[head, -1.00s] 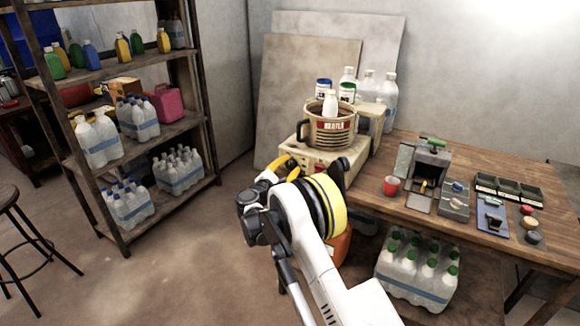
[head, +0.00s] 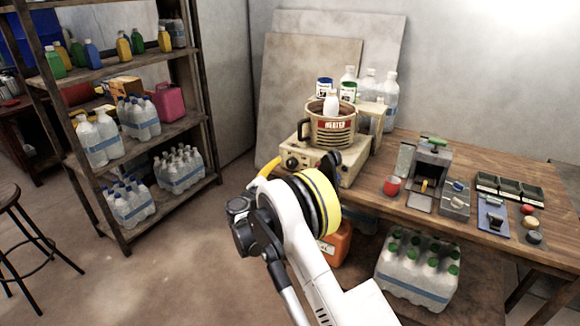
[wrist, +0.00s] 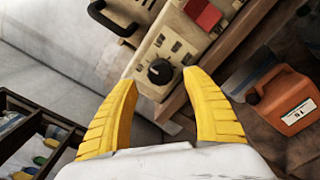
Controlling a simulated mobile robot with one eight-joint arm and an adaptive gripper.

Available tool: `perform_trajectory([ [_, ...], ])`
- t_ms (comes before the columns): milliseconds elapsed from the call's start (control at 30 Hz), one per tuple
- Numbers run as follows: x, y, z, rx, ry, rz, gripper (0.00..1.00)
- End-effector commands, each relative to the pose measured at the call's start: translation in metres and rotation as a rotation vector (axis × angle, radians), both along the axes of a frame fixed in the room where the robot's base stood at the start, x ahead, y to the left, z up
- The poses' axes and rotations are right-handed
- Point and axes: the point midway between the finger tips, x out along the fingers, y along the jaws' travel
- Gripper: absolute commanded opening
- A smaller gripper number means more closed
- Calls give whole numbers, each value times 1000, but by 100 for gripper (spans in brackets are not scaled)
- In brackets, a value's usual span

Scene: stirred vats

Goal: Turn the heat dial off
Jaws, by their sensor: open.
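The heat dial (wrist: 160,71) is a round black knob on the cream front panel of the heater base (wrist: 178,45). In the head view the dial (head: 292,162) shows small on the base's front, under the brown pot labelled HEATER (head: 331,128). My gripper (wrist: 160,77) is open and empty. In the wrist view its yellow fingers flank the dial, which appears beyond the fingertips; no contact shows. In the head view one yellow finger (head: 263,168) shows left of the panel; my wrist hides the rest. The dial's pointer setting is too small to read.
The wooden bench (head: 470,160) carries a red cup (head: 391,186) and small trays to the right. A white bottle (head: 331,103) stands in the pot. An orange jug (wrist: 282,98) stands below the bench. The floor left of the bench is clear.

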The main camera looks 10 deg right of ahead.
Motion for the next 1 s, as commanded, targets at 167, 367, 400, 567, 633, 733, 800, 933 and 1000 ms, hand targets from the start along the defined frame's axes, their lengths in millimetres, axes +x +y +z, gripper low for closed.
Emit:
perform_trajectory([
  [167,-30,27,0,0,0,1,58],
  [367,-50,45,0,0,-1,1,58],
  [400,-51,46,0,0,-1,1,58],
  [567,-54,48,0,0,0,0,58],
  [633,-54,48,0,0,-1,-1,58],
  [733,-54,48,0,0,0,0,58],
  [800,-54,46,3,9,1,-2,58],
  [933,-58,31,21,95,2,-14,58],
  [1000,-65,17,38,185,3,-28,58],
])
